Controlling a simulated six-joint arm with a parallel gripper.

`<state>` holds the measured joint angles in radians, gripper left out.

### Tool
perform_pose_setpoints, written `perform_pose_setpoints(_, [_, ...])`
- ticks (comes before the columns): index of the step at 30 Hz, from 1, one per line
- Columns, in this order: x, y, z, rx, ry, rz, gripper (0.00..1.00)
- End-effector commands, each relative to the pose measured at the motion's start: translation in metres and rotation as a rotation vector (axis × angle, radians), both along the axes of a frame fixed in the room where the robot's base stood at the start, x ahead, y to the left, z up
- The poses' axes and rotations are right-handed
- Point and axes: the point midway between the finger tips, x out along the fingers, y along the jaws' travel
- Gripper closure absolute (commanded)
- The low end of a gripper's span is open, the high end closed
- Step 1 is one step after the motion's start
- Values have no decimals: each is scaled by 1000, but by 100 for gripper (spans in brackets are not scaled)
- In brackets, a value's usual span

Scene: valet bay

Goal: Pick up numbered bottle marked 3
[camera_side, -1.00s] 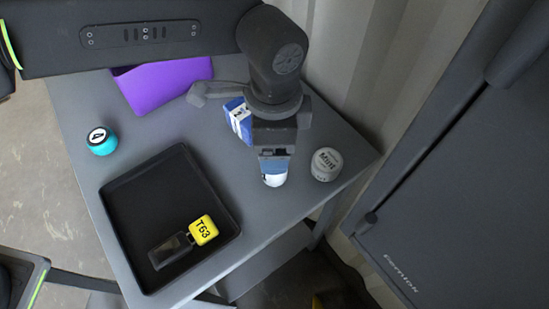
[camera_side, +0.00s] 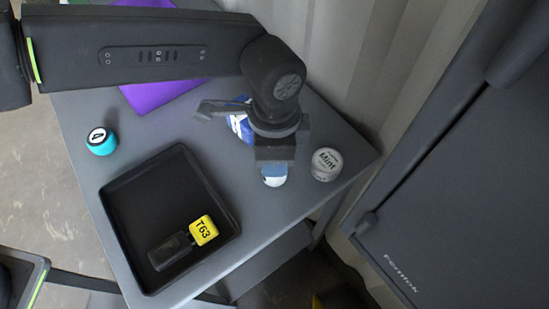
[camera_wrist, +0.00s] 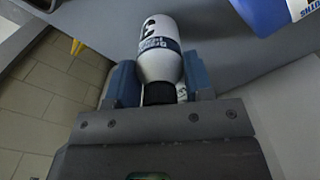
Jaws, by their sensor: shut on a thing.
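A white bottle (camera_wrist: 159,62) with a black cap and a dark label band sits between the blue fingers of my gripper (camera_wrist: 158,84) in the wrist view. A large dark mark on it is turned sideways and looks like a 3. My gripper is shut on this bottle, with the cap end towards the palm. In the side view my gripper (camera_side: 273,166) points down near the table's right side. Only the bottle's white end (camera_side: 273,182) shows below the fingers. I cannot tell whether it touches the table.
A grey Mint tin (camera_side: 326,164) stands close right of my gripper. A blue-and-white item (camera_side: 238,127) is behind it. A black tray (camera_side: 128,229) holds a yellow T63 tag (camera_side: 203,230) with a dark fob. A teal container (camera_side: 101,141) and a purple item (camera_side: 160,93) are left.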

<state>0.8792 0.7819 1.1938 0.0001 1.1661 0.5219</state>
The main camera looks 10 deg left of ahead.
Motion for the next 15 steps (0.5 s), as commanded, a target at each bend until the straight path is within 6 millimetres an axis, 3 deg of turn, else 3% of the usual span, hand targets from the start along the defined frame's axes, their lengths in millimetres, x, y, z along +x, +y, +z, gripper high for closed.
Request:
perform_pose_setpoints(3, [0,0,0,-1,0,0,80])
perform_pose_setpoints(15, [0,-1,9,-3,-1,0,80])
